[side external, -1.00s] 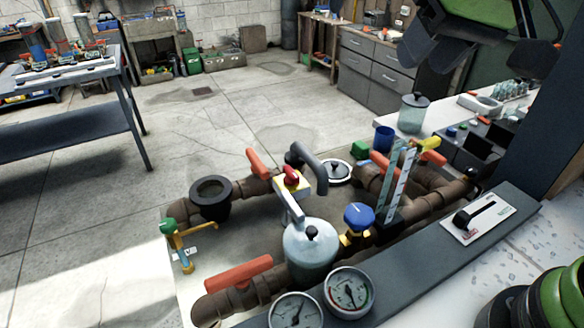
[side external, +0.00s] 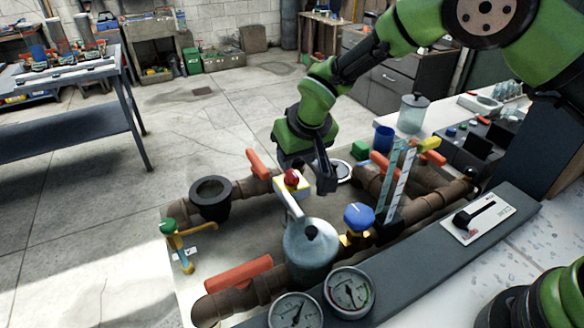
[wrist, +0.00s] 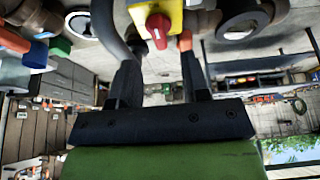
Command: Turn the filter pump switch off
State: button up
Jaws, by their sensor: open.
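The switch is a yellow box (side external: 280,187) with a red knob (side external: 292,177) on top, mounted among the brown pipes. In the wrist view the yellow box (wrist: 172,12) and red knob (wrist: 157,28) show at the top centre, beyond the fingers. My gripper (side external: 308,176) is beside and just behind the knob, pointing down. In the wrist view my gripper (wrist: 160,65) has its two dark fingers apart with nothing between them. The knob looks apart from the fingers. I cannot read its on or off marking.
A grey tank (side external: 310,252) stands in front of the switch. Orange valve handles (side external: 257,164), a blue knob (side external: 358,214) and two gauges (side external: 349,288) surround it. A dark curved pipe (wrist: 103,25) runs close beside the left finger in the wrist view.

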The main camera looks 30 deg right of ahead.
aim_at(292, 172)
jog(key=shift+x, duration=2.6)
grip_shut()
